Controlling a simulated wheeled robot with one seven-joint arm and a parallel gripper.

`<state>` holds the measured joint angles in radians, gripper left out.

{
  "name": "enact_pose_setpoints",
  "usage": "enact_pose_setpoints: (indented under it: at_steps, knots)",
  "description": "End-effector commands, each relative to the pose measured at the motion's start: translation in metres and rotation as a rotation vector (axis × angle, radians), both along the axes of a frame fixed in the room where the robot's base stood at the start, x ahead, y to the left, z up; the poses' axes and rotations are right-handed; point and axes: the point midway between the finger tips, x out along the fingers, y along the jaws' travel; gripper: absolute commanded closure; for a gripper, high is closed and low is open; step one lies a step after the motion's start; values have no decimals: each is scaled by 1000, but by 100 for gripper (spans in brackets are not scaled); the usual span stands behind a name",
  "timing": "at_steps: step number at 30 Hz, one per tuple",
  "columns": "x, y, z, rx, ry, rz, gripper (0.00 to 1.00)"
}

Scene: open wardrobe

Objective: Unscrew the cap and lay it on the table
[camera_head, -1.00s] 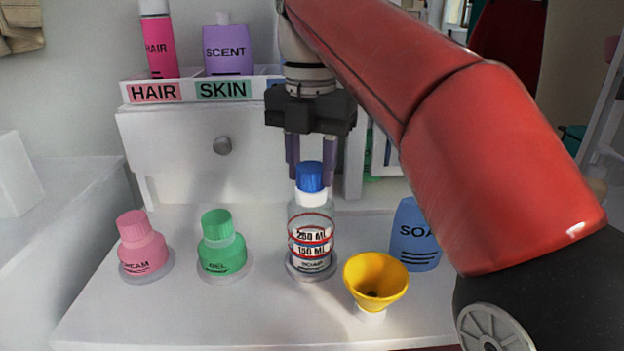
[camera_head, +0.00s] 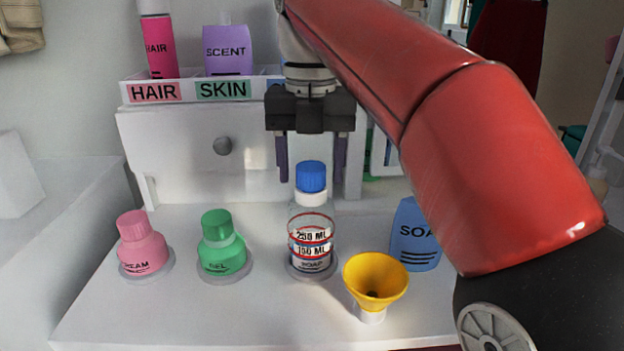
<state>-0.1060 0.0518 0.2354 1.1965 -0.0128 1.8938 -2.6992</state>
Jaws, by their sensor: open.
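The blue cap (camera_head: 311,176) sits on top of a clear bottle (camera_head: 311,222) with a white neck and red and blue level lines marked 250 ML and 150 ML. The bottle stands upright on a round base on the white table (camera_head: 200,315). My gripper (camera_head: 311,172) points down with its fingers open and apart. The fingertips are at about cap height in the picture, one on each side. They show clear of the cap, and I cannot tell how far behind it they are.
A pink CREAM bottle (camera_head: 142,246) and a green GEL bottle (camera_head: 221,246) stand to the left. A yellow funnel (camera_head: 376,278) and a blue SOAP bottle (camera_head: 411,238) stand to the right. A drawer unit (camera_head: 180,150) is behind. The front left table is clear.

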Motion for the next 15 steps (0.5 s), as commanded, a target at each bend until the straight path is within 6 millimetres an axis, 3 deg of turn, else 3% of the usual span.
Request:
enact_pose_setpoints:
  at_steps: [8,15]
  knots:
    - [0,0,0,0,0,-43,42]
    - [0,0,0,0,0,-403,42]
